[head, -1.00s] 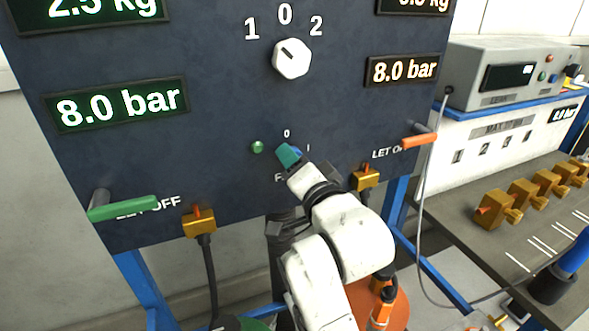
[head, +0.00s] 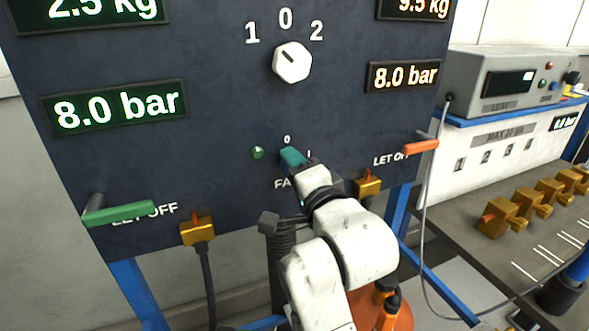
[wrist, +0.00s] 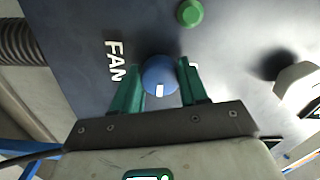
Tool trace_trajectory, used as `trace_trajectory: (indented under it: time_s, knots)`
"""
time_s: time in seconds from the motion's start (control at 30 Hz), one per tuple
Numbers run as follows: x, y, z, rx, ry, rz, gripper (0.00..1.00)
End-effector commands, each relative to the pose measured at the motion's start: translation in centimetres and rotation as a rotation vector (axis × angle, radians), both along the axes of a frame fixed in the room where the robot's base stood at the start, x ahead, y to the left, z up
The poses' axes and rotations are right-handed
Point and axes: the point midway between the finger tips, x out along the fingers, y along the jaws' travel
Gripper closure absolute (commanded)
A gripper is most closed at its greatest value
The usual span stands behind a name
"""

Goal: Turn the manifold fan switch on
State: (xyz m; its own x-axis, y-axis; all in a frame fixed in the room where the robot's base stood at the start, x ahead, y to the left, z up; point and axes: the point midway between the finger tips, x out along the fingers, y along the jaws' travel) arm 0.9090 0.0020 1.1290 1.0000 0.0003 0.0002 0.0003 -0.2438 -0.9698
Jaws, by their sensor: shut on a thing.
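The fan switch is a round blue knob (wrist: 160,76) with a white mark, beside the FAN label (wrist: 115,61) in the wrist view. The mark is on the knob's lower side there, away from the green lamp (wrist: 189,12). My gripper (wrist: 160,82) is shut on the knob, one green finger on each side. In the head view my gripper (head: 293,158) is at the dark panel, between the 0 mark (head: 287,139) and the I mark (head: 308,155). It hides the knob and part of the FAN label there.
A white selector knob (head: 292,62) is above on the panel. A green lever (head: 125,212) is at lower left and an orange lever (head: 422,146) at right. Brass valves (head: 197,231) and (head: 368,186) are on the lower edge. A workbench stands at right.

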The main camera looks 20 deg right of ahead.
Motion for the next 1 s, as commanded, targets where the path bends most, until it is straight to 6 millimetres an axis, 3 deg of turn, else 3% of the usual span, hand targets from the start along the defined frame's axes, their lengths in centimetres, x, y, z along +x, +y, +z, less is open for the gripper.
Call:
trace_trajectory:
  time_s: [0.17,0.2,0.43,0.77,1.0]
  knots:
    - [0.0,-0.1,0.0,0.002,0.001,-0.001,0.87]
    - [0.0,-0.1,0.0,0.002,0.001,-0.001,0.53]
    - [0.0,0.0,0.0,0.001,0.001,-0.001,0.31]
    - [-0.5,0.0,-0.1,-0.001,0.0,0.0,0.31]
    - [-4.4,0.0,-0.2,-0.001,0.0,0.0,0.31]
